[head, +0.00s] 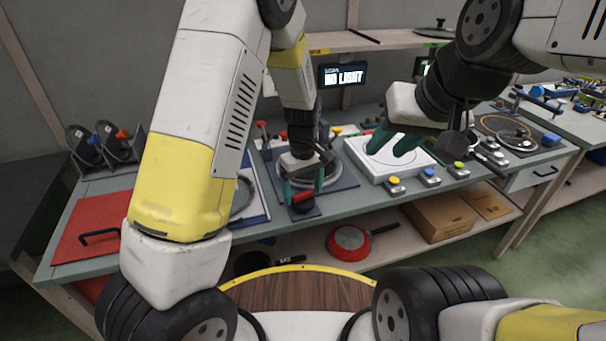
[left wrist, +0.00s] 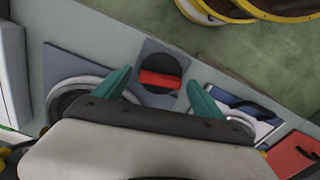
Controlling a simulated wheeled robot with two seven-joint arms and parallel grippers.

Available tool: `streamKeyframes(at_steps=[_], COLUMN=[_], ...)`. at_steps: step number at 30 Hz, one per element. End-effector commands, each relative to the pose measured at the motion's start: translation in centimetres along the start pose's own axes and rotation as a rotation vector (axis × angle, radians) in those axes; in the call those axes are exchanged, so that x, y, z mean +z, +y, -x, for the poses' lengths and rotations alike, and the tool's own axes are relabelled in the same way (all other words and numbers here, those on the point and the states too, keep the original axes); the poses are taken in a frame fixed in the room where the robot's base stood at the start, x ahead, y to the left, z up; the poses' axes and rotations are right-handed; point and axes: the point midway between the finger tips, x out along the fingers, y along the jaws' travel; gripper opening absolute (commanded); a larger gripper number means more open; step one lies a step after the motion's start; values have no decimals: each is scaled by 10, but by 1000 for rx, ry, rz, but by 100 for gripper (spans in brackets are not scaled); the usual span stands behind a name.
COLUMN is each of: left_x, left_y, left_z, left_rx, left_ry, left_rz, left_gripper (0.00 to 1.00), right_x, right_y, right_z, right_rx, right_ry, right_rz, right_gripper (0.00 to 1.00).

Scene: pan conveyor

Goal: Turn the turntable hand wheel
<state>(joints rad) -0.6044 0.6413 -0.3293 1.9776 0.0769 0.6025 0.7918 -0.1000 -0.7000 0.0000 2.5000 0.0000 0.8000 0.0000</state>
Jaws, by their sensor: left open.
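A round black knob with a red bar across it (head: 303,199) sits on a small grey plate at the bench's front edge; it also shows in the left wrist view (left wrist: 160,79). A silver ring (left wrist: 66,93) lies on a dark plate beside it. I cannot tell which of these is the turntable hand wheel. My left gripper (head: 304,186) is open, its teal fingers either side of the red bar in the picture; contact cannot be told. In the left wrist view the gripper (left wrist: 158,78) looks empty. My right gripper (head: 391,144) is open over a white square unit (head: 425,162).
A red board with a black handle (head: 85,220) lies at the bench's left end. Several coloured buttons (head: 429,176) line the front right. A red pan (head: 348,242) and a cardboard box (head: 440,218) stand on the lower shelf. A small screen (head: 343,76) hangs behind.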

Motion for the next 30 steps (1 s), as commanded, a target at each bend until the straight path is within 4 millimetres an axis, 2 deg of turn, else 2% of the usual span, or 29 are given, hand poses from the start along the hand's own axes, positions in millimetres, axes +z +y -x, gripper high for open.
streamKeyframes(at_steps=[5,15,19,30], left_x=[-1,-1,0,0], left_y=[1,1,0,-2], left_z=[15,69,77,82], left_rx=[3,3,1,8], left_ry=[2,2,1,0], left_rz=[-1,0,0,-2], left_gripper=[80,80,80,80], right_x=[0,0,0,0], right_y=[0,0,0,0], right_z=[0,0,0,0], right_rx=[0,0,0,0], right_ry=[0,0,0,0], right_rz=[0,0,0,0], right_gripper=[35,35,35,35])
